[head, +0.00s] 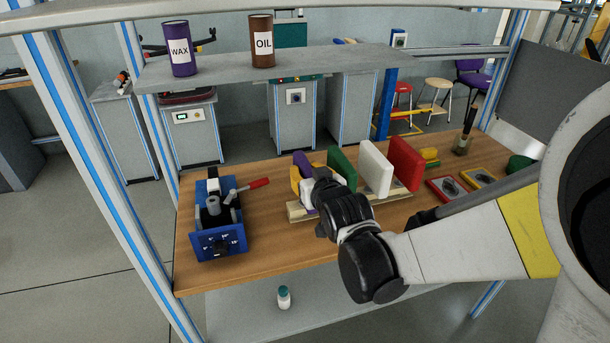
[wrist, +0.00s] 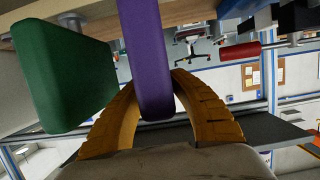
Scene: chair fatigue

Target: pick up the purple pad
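The purple pad (head: 302,159) stands upright at the left end of the row of pads on the wooden bench, partly hidden by my gripper (head: 302,176). In the wrist view the purple pad (wrist: 147,60) lies between the two yellow fingers of my gripper (wrist: 150,80). The fingertips bend inward and appear to press on both sides of it. The gripper looks shut on the pad. The pad's lower part and its seat in the rack are hidden in the head view.
A green pad (head: 342,166) stands close to the right, then a white pad (head: 375,168) and a red pad (head: 405,163), on a wooden rack (head: 296,211). A blue device (head: 219,240) with a red-handled lever is to the left. A shelf (head: 225,73) hangs above.

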